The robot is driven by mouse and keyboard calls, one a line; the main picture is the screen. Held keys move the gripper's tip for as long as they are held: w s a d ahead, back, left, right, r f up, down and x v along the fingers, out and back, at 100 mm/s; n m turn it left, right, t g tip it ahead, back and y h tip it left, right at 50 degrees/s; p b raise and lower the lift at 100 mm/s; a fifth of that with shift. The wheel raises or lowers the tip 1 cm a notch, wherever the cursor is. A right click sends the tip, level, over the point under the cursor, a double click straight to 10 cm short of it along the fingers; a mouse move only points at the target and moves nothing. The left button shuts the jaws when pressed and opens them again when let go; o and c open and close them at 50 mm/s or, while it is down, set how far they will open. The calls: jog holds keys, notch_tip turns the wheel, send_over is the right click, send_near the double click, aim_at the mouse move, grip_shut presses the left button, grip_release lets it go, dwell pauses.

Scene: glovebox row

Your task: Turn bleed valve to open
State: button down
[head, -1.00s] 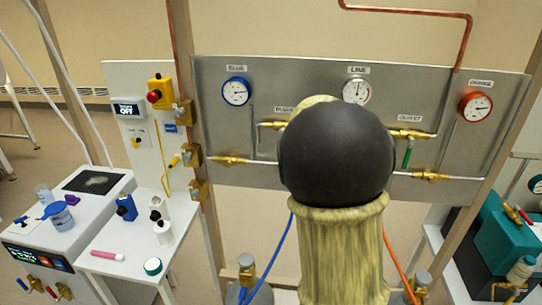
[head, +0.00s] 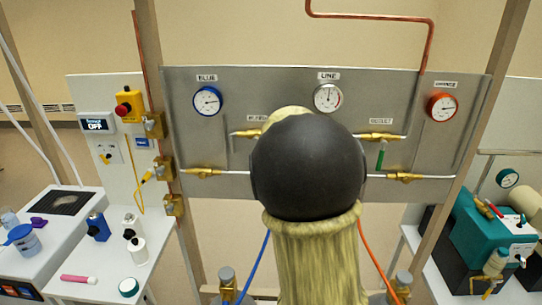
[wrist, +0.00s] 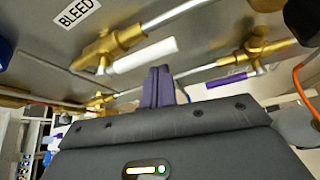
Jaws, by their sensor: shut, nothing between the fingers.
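The bleed valve (wrist: 112,48) is a brass body with a white lever (wrist: 145,55), beside a BLEED label (wrist: 77,12) on the grey panel in the wrist view. The lever slants across the picture, rising slightly to the right. My gripper (wrist: 160,72) is shut and empty, its dark fingers upright just below the lever's right end. Whether they touch it I cannot tell. In the head view my arm hides my gripper and the middle of the panel (head: 410,95); I cannot make out the white lever there.
A second brass valve with a purple lever (wrist: 228,80) is right of my fingers. Pipes run along the panel. The head view shows a green-handled valve (head: 381,153), blue (head: 207,101), white (head: 328,97) and orange (head: 441,107) gauges, and side benches with bottles.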

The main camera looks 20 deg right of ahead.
jog(key=s+a+r+b, duration=0.2)
jog(key=s+a, duration=0.2)
jog(key=s, duration=0.4)
jog(key=shift+s+a+r+b, duration=0.15)
jog(key=shift+s+r+b, duration=0.05)
jog(key=shift+b, duration=0.1)
jog(key=shift+w, duration=0.1)
dwell(0.4)
